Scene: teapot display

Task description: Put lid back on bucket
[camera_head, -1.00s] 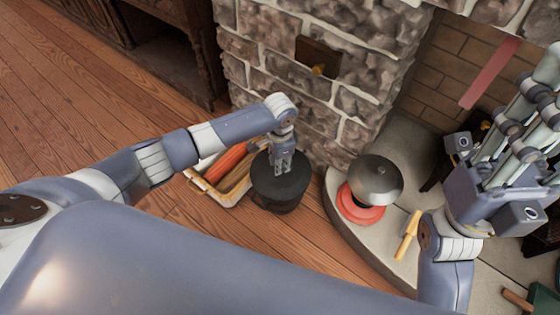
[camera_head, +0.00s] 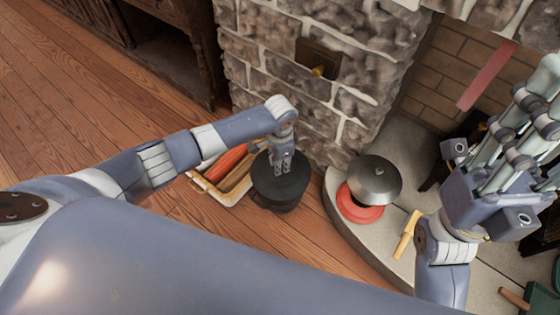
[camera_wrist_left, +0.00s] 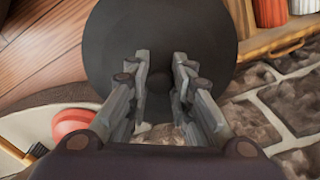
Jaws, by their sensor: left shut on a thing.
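The dark round lid (camera_head: 296,182) is at the top of the black bucket (camera_head: 277,205), which stands on the wood floor beside the stone hearth. Whether the lid rests fully on the rim or hovers just above cannot be told. My left gripper (camera_head: 281,164) points down at the lid's middle and is shut on its handle. In the left wrist view the lid (camera_wrist_left: 150,35) is a wide dark disc behind the fingers of the left gripper (camera_wrist_left: 160,92), and it hides the bucket. My right gripper (camera_head: 535,105) is raised at the far right, away from the bucket; its fingertips are not clear.
A tray (camera_head: 212,190) with red and brown logs stands left of the bucket. On the hearth (camera_head: 340,212) to the right are a grey metal pot (camera_head: 376,178), a red round piece (camera_head: 360,210) and a yellow-handled tool (camera_head: 407,235). The stone wall (camera_head: 350,90) rises close behind.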

